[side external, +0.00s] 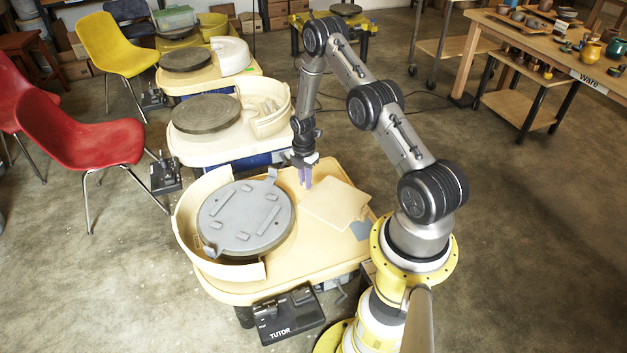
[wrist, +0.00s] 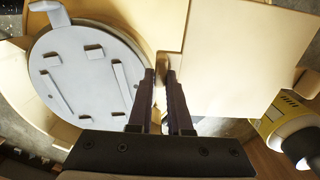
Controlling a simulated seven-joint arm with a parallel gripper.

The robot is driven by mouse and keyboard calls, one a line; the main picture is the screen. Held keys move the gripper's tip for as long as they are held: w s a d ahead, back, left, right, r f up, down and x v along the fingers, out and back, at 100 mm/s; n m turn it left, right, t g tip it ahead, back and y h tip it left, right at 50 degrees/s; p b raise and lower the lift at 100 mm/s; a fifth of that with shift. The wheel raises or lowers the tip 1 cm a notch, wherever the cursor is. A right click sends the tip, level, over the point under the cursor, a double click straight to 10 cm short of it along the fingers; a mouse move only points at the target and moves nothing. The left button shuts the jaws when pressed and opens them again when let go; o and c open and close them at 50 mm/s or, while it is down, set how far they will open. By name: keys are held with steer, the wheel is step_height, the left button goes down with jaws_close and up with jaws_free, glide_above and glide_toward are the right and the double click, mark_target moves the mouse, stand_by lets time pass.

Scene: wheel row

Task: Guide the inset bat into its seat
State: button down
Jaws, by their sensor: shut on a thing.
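The inset bat is a flat, pale tan square board (side external: 336,204) over the right part of the nearest wheel table in the side view. In the wrist view the inset bat (wrist: 232,55) fills the upper right. My gripper (side external: 306,184) points down at its far left edge. In the wrist view my gripper (wrist: 160,72) is shut on a small pale piece at that edge. Whether the bat is lifted or resting is hard to tell. The seat is on the grey round wheel plate (side external: 246,218), with raised ribs and lugs; the plate (wrist: 85,80) lies left of the bat, apart from it.
A cream splash guard (side external: 188,218) curves around the plate's left and front. The tan table (side external: 310,262) is bare in front of the bat. A second wheel (side external: 206,113) stands behind. A red chair (side external: 80,140) is at left. A pedal box (side external: 287,315) sits in front.

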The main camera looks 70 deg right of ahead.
steer(key=w+a+n, duration=1.9)
steer(key=w+n, duration=0.1)
steer(key=n, duration=0.1)
steer(key=f, duration=0.4)
steer(key=shift+s+f, duration=0.2)
steer(key=shift+f, duration=0.05)
stand_by(0.5)
steer(key=shift+f, duration=0.6)
stand_by(1.3)
steer(key=shift+s+f, duration=0.1)
steer(key=shift+f, duration=0.1)
steer(key=shift+f, duration=0.5)
stand_by(0.6)
steer(key=shift+f, duration=0.15)
